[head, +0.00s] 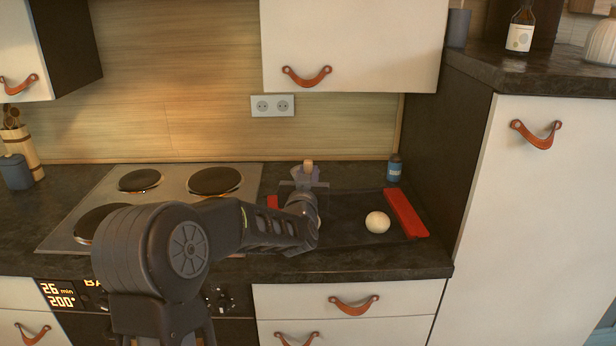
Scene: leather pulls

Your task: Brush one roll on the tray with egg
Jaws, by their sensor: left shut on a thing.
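A pale round roll (377,222) sits on the right part of a dark tray (348,236) with red ends, on the counter. My left gripper (304,183) is over the tray's left part, left of the roll and apart from it. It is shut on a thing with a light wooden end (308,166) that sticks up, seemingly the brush. The brush's bristles are hidden behind my gripper. A sliver of something pale shows beside my wrist; I cannot tell what it is. No egg dish can be made out. My right gripper is not in view.
A stove (170,190) with several hotplates is to the left. A small blue jar (394,169) stands behind the tray's right end. A tall cabinet (528,200) bounds the right side, and a wall cupboard (350,50) hangs above.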

